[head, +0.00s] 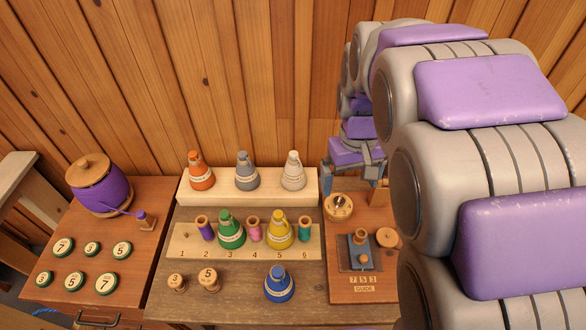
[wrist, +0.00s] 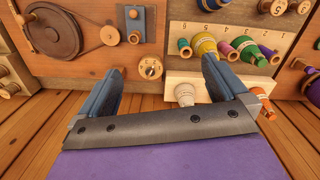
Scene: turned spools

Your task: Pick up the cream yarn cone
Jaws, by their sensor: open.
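The cream yarn cone (head: 293,172) stands upright at the right end of the pale raised back shelf (head: 252,200) in the head view. A label band circles it. My gripper (head: 353,178) is to the right of the cone, near the wall. In the wrist view my gripper (wrist: 161,68) is open, with nothing held. The cream cone (wrist: 185,94) shows there beyond the palm edge, between the fingers' lines and nearer the right finger.
Grey (head: 246,172) and orange (head: 201,172) cones share the shelf. Green (head: 231,231) and yellow (head: 280,231) cones and small spools stand on the numbered board; a blue cone (head: 279,285) is in front. A brass dial (head: 338,207) is close to my gripper. The plank wall stands behind.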

